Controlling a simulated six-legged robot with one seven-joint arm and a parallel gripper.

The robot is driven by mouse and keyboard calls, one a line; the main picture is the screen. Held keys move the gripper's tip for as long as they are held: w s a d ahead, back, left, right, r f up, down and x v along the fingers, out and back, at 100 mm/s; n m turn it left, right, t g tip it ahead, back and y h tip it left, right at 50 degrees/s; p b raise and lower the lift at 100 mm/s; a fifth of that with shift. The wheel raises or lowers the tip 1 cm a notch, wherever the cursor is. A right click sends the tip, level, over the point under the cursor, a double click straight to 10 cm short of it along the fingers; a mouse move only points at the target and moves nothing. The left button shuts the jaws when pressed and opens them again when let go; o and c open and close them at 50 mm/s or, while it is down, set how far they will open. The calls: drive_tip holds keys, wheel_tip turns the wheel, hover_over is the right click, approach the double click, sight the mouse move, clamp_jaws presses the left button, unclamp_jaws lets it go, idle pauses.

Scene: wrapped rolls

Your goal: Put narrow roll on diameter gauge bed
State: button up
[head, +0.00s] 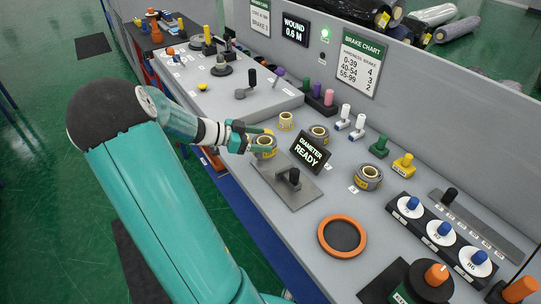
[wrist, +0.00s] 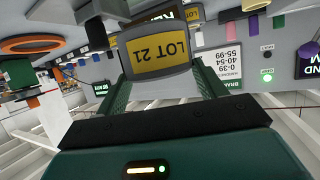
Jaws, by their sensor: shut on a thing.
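My gripper (head: 262,136) is shut on a grey roll with a yellow label (head: 265,150), just left of the diameter display. In the wrist view the roll (wrist: 155,72) sits between both fingers of my gripper (wrist: 158,62), and its label reads LOT 21. Whether it rests on the bench or hangs just above it, I cannot tell. The diameter gauge has a black display reading DIAMETER READY (head: 310,152) and a flat grey plate (head: 287,198) with a black post on it. No roll lies on the plate.
Other rolls stand nearby: a small yellowish one (head: 286,121), one behind the display (head: 319,132) and one to its right (head: 368,178). An orange ring (head: 342,236) lies in front. Green (head: 379,147) and yellow (head: 403,165) fixtures stand near the back wall.

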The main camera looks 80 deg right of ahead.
drive_tip(key=f, duration=0.1)
drive_tip(key=s+d+f, duration=0.1)
drive_tip(key=s+f, duration=0.1)
drive_tip(key=f, duration=0.1)
drive_tip(key=shift+s+d, duration=0.25)
drive_tip(key=shift+d, duration=0.1)
drive_tip(key=shift+s+d+f, duration=0.1)
drive_tip(key=shift+s+f, duration=0.05)
drive_tip(key=shift+f, duration=0.75)
drive_tip(key=shift+s+f, duration=0.1)
drive_tip(key=shift+f, duration=0.8)
drive_tip(key=o, duration=1.1)
drive_tip(key=shift+o, duration=0.2)
drive_tip(key=v, duration=1.2)
drive_tip(key=shift+w, duration=0.1)
